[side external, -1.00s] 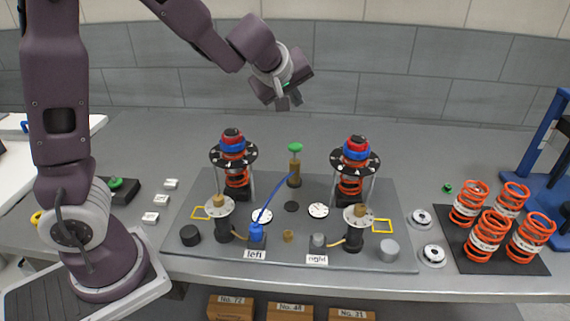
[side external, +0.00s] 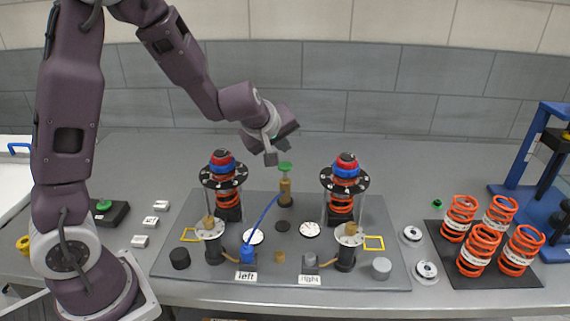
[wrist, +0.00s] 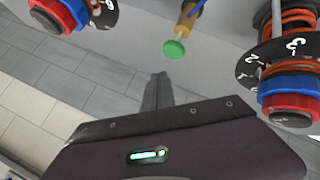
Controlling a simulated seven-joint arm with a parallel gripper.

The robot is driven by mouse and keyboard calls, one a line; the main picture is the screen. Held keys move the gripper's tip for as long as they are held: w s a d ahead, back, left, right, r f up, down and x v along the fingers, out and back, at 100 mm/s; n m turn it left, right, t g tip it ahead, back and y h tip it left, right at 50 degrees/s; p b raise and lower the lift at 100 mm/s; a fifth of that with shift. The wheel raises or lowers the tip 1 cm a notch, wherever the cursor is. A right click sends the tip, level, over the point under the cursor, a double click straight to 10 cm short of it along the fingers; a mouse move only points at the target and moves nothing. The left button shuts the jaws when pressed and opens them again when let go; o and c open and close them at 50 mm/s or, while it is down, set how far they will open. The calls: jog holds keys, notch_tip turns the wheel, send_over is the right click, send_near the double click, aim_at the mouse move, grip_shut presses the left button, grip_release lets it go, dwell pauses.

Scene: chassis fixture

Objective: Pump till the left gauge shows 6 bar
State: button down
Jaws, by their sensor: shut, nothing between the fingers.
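The pump (side external: 286,192) is a brass cylinder with a green knob (side external: 285,167) on its raised rod, at the back middle of the grey plate. The green knob also shows in the wrist view (wrist: 174,49). A blue hose (side external: 264,217) runs from the pump to the blue fitting (side external: 247,254) by the "left" label. The left gauge (side external: 254,237) is a small white dial; its needle is too small to read. The right gauge (side external: 310,230) is similar. My gripper (side external: 271,159) is shut and empty, close to the knob at its upper left; contact is unclear.
Two spring towers with black numbered discs, left (side external: 224,176) and right (side external: 345,179), flank the pump. Orange springs (side external: 479,249) stand on a black mat at the right, near a blue frame (side external: 535,170). The space behind the plate is clear.

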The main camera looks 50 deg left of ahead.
aim_at(285, 163)
jog(key=shift+f, duration=0.9)
dwell(1.4)
jog(key=shift+f, duration=0.4)
jog(key=shift+f, duration=1.3)
dwell(0.8)
jog(key=shift+r, duration=1.75)
jog(key=shift+r, duration=2.5)
